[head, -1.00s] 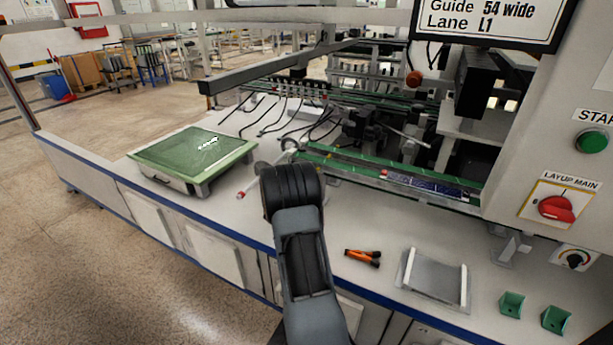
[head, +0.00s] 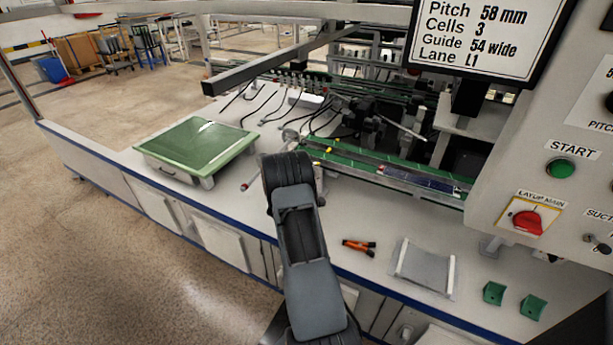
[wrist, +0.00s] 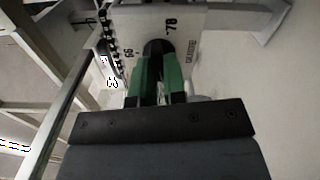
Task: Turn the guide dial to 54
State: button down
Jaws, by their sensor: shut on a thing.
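In the wrist view, the guide dial (wrist: 157,45) is a dark round knob on a pale plate (wrist: 190,22). The plate carries printed numbers, including 78, and small lettering beside the dial. My gripper (wrist: 160,66) has green fingers, one on each side of the dial, shut on it. The fingers cover part of the dial, and I cannot read its pointer. In the head view, my dark arm hides the gripper and dial. The sign (head: 482,38) reads Pitch 58 mm, Cells 3, Guide 54 wide, Lane L1.
A green-topped panel (head: 205,143) lies left on the bench. The control panel with a green START button (head: 561,168) and red switch (head: 527,221) stands right.

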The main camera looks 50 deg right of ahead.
jog(key=shift+n+p, duration=0.4)
jog(key=shift+n, duration=0.6)
jog(key=c, duration=1.2)
grip_release()
jog(key=shift+a, duration=0.1)
jog(key=v, duration=1.3)
jog(key=shift+s+a+p, duration=0.1)
jog(key=shift+a+p, duration=0.2)
